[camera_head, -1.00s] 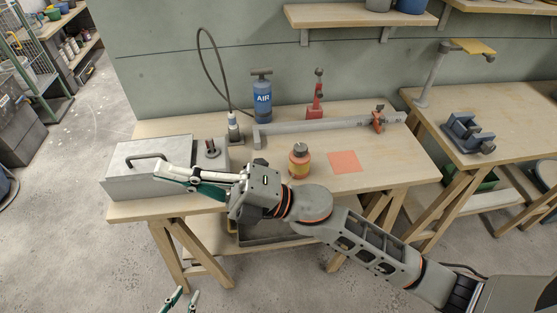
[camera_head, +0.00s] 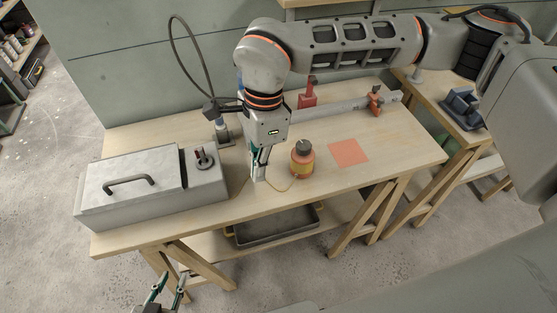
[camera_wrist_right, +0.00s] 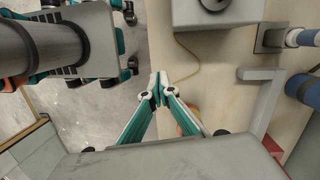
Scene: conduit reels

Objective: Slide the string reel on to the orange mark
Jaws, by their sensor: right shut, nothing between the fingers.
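The string reel (camera_head: 302,160), a yellow and red spool with a dark top, stands upright on the workbench. A thin string runs from it to the left across the wood. The flat orange mark (camera_head: 348,152) lies right of the reel, with bare wood between them. My right gripper (camera_head: 260,174) points down just left of the reel, shut and empty, fingertips low over the bench. In the right wrist view its closed tips (camera_wrist_right: 160,88) show, with a bit of the reel (camera_wrist_right: 187,120) behind one finger. My left gripper (camera_head: 168,288) is open, in front of the bench.
A grey metal box (camera_head: 135,182) with a handle fills the bench's left end. A grey rail (camera_head: 335,107) with red clamps runs along the back. A dark tray (camera_head: 275,225) sits on the lower shelf. The bench right of the orange mark is clear.

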